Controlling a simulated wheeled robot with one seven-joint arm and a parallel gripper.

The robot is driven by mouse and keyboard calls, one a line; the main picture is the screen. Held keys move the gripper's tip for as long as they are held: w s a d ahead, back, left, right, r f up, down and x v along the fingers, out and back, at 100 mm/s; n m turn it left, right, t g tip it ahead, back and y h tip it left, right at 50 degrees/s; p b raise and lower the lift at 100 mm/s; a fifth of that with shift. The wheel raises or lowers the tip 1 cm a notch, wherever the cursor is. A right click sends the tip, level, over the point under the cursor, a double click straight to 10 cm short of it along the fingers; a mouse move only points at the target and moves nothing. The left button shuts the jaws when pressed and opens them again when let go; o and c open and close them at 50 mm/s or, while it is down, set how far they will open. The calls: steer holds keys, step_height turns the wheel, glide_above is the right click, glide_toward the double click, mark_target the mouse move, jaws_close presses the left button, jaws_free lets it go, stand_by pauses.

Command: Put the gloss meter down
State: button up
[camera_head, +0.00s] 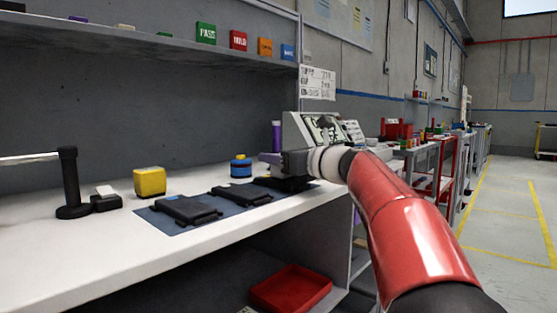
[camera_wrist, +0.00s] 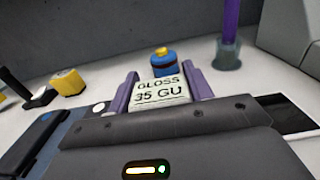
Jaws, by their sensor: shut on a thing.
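My gripper (camera_wrist: 165,84) is shut on the gloss meter (camera_wrist: 160,97), which has a pale face reading "GLOSS 35 GU" and sits between the two purple-grey fingers. In the head view my gripper (camera_head: 271,160) is over the far right part of the workbench (camera_head: 110,250), near the far end of the blue mat (camera_head: 178,228). The gloss meter cannot be made out in the head view. Whether its underside touches anything is hidden in both views.
Dark modules (camera_head: 186,209) lie on the mat. A purple-handled tool in a cup (camera_wrist: 228,50) and a grey display unit (camera_head: 296,129) stand close by. The bench front left is clear.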

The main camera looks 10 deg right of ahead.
steer(key=o, duration=1.1)
steer(key=shift+f, duration=0.1)
steer(key=shift+o, duration=0.2)
steer(key=shift+r, duration=0.2)
steer(key=v, duration=1.2)
steer(key=shift+f, duration=0.1)
